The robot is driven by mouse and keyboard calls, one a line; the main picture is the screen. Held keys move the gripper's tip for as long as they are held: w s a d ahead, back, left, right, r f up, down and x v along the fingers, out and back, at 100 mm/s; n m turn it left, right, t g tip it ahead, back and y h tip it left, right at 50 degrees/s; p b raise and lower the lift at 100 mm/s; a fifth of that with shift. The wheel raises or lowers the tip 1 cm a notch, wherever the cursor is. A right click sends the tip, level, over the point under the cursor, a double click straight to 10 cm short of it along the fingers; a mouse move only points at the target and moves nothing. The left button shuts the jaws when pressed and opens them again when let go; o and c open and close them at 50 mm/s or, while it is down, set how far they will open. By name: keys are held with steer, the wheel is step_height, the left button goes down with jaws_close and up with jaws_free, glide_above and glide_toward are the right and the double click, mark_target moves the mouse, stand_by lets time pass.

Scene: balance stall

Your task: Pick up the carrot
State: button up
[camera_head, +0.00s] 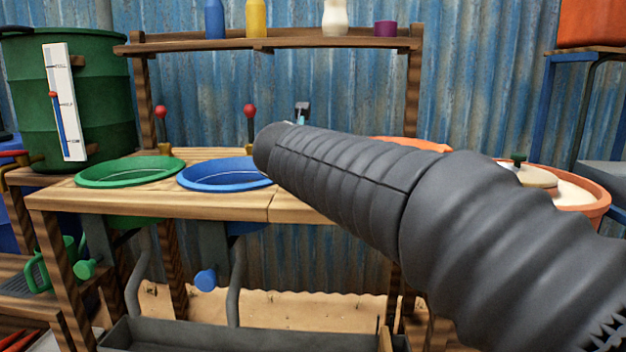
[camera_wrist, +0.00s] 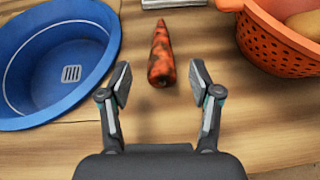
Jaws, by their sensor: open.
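The carrot (camera_wrist: 161,55) is orange with dark, dirty patches. I cannot tell how high the fingers are above the counter. In the head view my arm hides the carrot, and only a small part of my gripper (camera_head: 302,112) shows behind the arm.
A blue basin (camera_wrist: 68,99) is left of the carrot and an orange perforated basket (camera_wrist: 268,45) right of it. The head view shows a green basin (camera_head: 128,172), a shelf (camera_head: 270,43) with bottles above, and an orange tub (camera_head: 590,205) at right. Bare counter lies around the carrot.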

steer(key=shift+b+x, duration=0.5)
steer(key=shift+x, duration=2.2)
steer(key=shift+s+d, duration=0.1)
steer(key=shift+s, duration=0.05)
steer(key=shift+c, duration=0.2)
jaws_close()
